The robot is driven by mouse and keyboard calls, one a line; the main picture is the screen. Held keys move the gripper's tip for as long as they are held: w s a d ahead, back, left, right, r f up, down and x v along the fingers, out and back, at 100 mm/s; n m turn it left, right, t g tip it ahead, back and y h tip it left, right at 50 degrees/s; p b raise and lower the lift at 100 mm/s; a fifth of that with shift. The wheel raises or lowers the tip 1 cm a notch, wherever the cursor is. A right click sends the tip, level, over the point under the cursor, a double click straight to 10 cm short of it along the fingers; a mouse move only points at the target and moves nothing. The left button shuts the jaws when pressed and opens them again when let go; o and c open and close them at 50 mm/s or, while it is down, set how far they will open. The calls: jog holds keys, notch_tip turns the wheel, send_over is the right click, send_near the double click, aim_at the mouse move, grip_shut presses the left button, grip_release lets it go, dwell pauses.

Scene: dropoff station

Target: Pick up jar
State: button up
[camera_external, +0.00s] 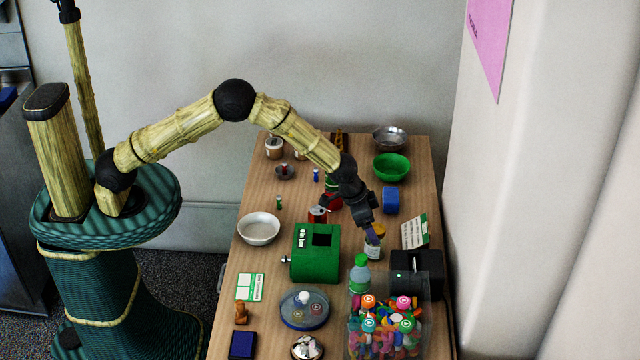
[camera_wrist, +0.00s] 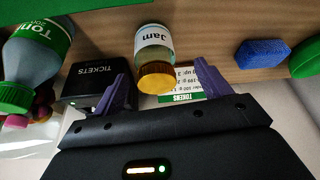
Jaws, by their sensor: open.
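A small glass jar with a white label reading "Jam" and an orange-gold lid stands on the table at right of centre in the external view (camera_external: 373,248). In the wrist view the jar (camera_wrist: 153,45) is ahead of my gripper, with its lid toward me. My gripper (camera_external: 371,228) is just above the jar in the external view. In the wrist view its two purple fingers (camera_wrist: 155,72) are spread apart, with the lid showing between them. Nothing is held. Whether a finger touches the lid cannot be told.
A black tickets box (camera_external: 403,262) and a tokens card (camera_external: 414,232) stand close to the jar. A green-capped bottle (camera_external: 360,275), a green box (camera_external: 314,262) and a blue block (camera_external: 391,200) are nearby. A clear bin (camera_external: 425,325) of colourful pieces is at the front.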

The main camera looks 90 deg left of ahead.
jog(key=shift+s+d+p+x, duration=0.1)
jog(key=shift+d+p+x, duration=0.05)
jog(key=shift+x, duration=0.75)
jog(key=shift+s+d+p+x, duration=0.1)
jog(key=shift+x, duration=0.75)
jog(key=shift+s+d+p+x, duration=0.1)
jog(key=shift+d+p+x, duration=0.05)
jog(key=shift+x, duration=0.75)
jog(key=c, duration=1.2)
jog(key=shift+o, duration=0.2)
jog(key=shift+w, duration=0.1)
notch_tip(320, 180, up, 10)
jog(key=shift+b, duration=0.4)
